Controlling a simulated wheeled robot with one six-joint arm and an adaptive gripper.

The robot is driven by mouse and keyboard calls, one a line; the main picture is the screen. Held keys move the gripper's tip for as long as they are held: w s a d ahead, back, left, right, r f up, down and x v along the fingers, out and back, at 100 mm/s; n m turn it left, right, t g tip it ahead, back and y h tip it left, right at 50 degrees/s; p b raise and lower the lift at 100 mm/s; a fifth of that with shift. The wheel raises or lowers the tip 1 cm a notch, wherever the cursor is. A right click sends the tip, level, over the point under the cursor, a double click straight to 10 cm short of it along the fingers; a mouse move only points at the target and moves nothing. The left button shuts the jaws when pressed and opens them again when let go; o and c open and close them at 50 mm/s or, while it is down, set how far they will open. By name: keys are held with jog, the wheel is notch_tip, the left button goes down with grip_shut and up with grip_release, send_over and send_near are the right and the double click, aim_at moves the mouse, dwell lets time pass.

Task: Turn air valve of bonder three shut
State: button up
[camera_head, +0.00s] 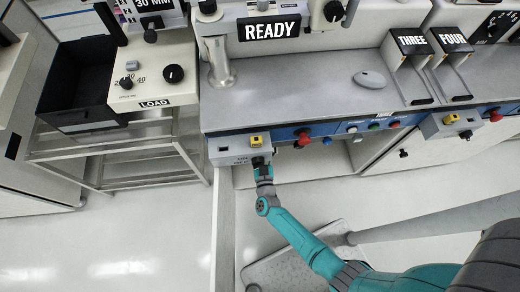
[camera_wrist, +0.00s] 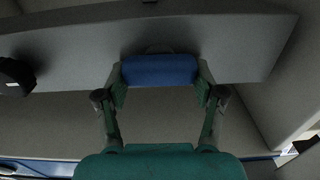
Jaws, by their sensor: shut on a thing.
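In the wrist view the fingers of my gripper (camera_wrist: 160,76) close on the two ends of a blue bar-shaped handle (camera_wrist: 160,66). The handle sits against a grey housing (camera_wrist: 70,45); I take it as the air valve's. In the head view my gripper (camera_head: 262,168) reaches up to a grey box (camera_head: 226,150) under the left end of the bench, with a yellow block (camera_head: 256,140) on it. There the gripper hides the blue handle. A small THREE label is on the bench front, right of the box. The valve's exact angle is hard to tell.
A red knob (camera_head: 303,138) sticks out of the blue front panel right of my gripper. A similar grey box (camera_head: 436,126) is further right. A metal rack (camera_head: 120,160) stands left. A dark round knob (camera_wrist: 14,76) is left in the wrist view.

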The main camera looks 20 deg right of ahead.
jog(key=m, duration=0.4)
jog(key=shift+d+m, duration=0.2)
jog(key=shift+m, duration=0.2)
jog(key=m, duration=0.4)
jog(key=shift+s+d+f+m, duration=0.1)
jog(key=shift+d+f+m, duration=0.1)
jog(key=shift+m, duration=0.1)
jog(key=m, duration=0.4)
jog(key=shift+d+f, duration=0.1)
jog(key=shift+f, duration=0.05)
jog(key=shift+f+m, duration=0.2)
jog(key=shift+m, duration=1.9)
jog(key=o, duration=1.1)
jog(key=shift+d, duration=0.1)
jog(key=shift+o, duration=0.2)
